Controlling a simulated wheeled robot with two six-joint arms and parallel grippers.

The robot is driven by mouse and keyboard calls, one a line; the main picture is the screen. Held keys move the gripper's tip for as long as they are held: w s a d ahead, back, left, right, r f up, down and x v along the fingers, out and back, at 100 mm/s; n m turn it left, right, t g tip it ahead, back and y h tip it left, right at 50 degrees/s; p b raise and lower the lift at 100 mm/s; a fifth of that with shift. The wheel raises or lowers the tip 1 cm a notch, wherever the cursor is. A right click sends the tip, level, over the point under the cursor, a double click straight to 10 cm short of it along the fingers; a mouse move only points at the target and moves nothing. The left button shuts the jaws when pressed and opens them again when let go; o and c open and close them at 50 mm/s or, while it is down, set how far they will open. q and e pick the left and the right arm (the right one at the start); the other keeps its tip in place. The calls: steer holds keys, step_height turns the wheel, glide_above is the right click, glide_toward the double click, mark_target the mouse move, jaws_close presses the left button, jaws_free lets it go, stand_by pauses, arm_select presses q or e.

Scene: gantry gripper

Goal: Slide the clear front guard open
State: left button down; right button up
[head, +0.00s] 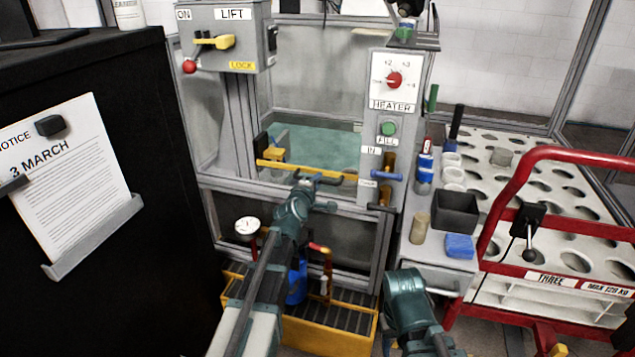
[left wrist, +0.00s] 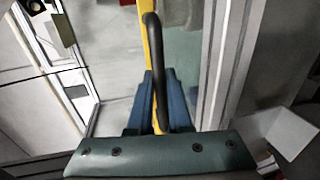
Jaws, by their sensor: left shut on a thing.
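The clear front guard has a yellow edge strip (head: 280,165) that runs across the front of the tank opening, just above the grey frame rail. I cannot make out the extent of its clear panel. A dark curved handle (left wrist: 152,50) stands on the yellow strip (left wrist: 157,45) in the left wrist view. My left gripper (head: 318,182) is at the strip, right of its middle, with its blue fingers (left wrist: 163,100) shut on the handle.
The LIFT box (head: 228,40) with a yellow lever hangs upper left. The heater panel (head: 392,95) stands right of the opening, with blue and dark knobs low down. A black cabinet (head: 160,190) is at left. A red-railed cart (head: 560,155) is at right.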

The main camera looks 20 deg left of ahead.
stand_by(0.3)
arm_select(q)
steer(key=c, duration=0.8)
jaws_free()
steer(key=shift+c, duration=0.2)
